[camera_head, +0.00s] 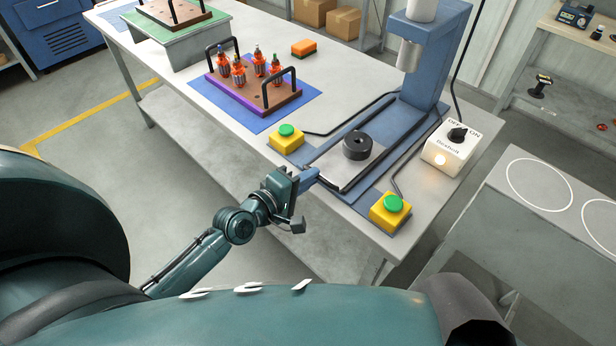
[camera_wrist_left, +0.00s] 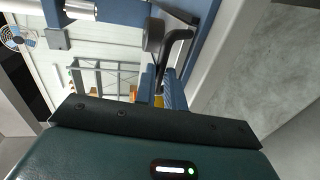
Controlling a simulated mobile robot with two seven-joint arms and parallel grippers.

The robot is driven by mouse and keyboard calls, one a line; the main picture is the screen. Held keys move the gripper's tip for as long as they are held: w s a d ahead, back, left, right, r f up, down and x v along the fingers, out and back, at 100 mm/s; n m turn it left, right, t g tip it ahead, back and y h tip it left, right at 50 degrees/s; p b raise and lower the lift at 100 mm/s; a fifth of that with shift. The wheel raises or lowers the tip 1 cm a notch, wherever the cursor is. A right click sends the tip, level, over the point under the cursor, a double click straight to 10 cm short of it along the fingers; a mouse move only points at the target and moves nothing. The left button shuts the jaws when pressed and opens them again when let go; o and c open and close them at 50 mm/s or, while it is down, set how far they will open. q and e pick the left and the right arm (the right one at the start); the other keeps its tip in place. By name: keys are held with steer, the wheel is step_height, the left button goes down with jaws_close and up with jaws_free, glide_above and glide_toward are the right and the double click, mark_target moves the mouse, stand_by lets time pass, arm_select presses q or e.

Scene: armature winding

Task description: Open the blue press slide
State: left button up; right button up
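The blue press (camera_head: 431,60) stands at the right end of the bench. Its slide (camera_head: 338,167) is a pale flat plate with a black round fixture (camera_head: 357,146) on it, in front of the press column. My left gripper (camera_head: 288,192) is at the front of the bench, right beside this handle. My right gripper is not in view.
Yellow boxes with green buttons stand left (camera_head: 286,138) and right (camera_head: 391,211) of the slide. A fixture tray (camera_head: 258,105) with several red-and-grey armatures, on a blue mat (camera_head: 205,88), and an orange sponge (camera_head: 304,47) lie leftward.

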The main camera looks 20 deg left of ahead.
arm_select(q)
steer(key=o, duration=0.4)
steer(key=shift+s, duration=0.1)
steer(key=b+v, duration=0.1)
steer(key=v, duration=1.2)
steer(key=s+d+f+m+g, duration=0.1)
steer(key=d+f+m, duration=0.2)
steer(key=m, duration=0.2)
steer(key=s+d+f+m+g+y+p, duration=0.1)
steer(key=s+d+f+m, duration=0.1)
steer(key=m, duration=0.4)
steer(key=s+d+f+m+g+y+p, duration=0.1)
steer(key=d+f+m+g, duration=0.1)
steer(key=d+f+m, duration=0.2)
steer(key=shift+s+d+f+m, duration=0.15)
steer(key=shift+d+f+m, duration=0.15)
steer(key=shift+m, duration=0.6)
